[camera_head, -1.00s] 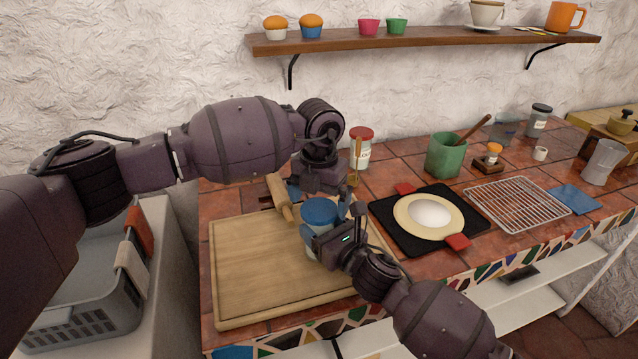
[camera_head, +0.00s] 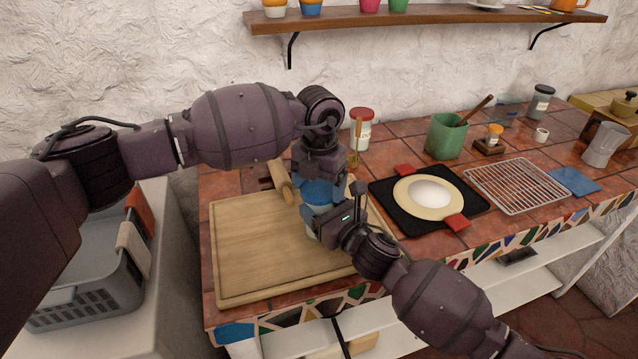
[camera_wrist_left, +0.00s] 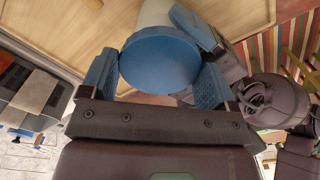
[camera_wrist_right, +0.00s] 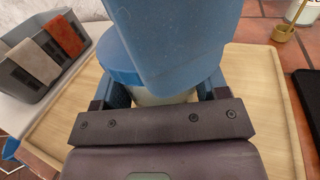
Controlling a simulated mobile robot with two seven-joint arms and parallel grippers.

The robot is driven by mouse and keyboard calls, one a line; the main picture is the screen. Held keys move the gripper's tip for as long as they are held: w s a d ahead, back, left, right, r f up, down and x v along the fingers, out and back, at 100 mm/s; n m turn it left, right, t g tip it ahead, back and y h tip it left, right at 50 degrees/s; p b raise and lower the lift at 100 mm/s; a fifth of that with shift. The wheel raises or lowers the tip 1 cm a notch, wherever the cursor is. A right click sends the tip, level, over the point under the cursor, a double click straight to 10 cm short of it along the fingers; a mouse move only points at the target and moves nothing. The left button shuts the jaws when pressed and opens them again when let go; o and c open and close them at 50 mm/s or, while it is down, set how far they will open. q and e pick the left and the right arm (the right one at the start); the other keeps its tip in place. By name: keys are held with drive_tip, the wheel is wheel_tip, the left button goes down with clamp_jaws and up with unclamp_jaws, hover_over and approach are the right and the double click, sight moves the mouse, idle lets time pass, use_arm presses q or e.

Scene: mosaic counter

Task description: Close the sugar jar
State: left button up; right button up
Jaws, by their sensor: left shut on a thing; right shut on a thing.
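The sugar jar has a blue lid and a pale body; it stands over the right part of the cutting board. In the left wrist view the round lid (camera_wrist_left: 160,68) sits between my left gripper's blue fingers, at the end of the pale jar body (camera_wrist_left: 152,14). In the head view my left gripper (camera_head: 322,190) reaches down from above, is shut on the lid and mostly hides it. My right gripper (camera_head: 318,226) is shut on the jar body from the front. In the right wrist view the lid (camera_wrist_right: 118,58) is on top of the body (camera_wrist_right: 160,97), partly behind a left finger.
The wooden cutting board (camera_head: 260,250) lies under the jar, with a rolling pin (camera_head: 279,178) behind. A red-lidded jar (camera_head: 361,130) stands near the wall. A black mat (camera_head: 386,203) with a plate (camera_head: 408,192) lies to the right, then a wire rack (camera_head: 515,185).

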use_arm(q)
drive_tip(key=m, duration=0.4)
drive_tip(key=shift+m, duration=0.4)
drive_tip(key=o, duration=0.9)
drive_tip(key=shift+r, duration=0.1)
drive_tip(key=shift+r, duration=2.15)
wheel_tip(320, 180, up, 4)
drive_tip(key=shift+f, duration=0.2)
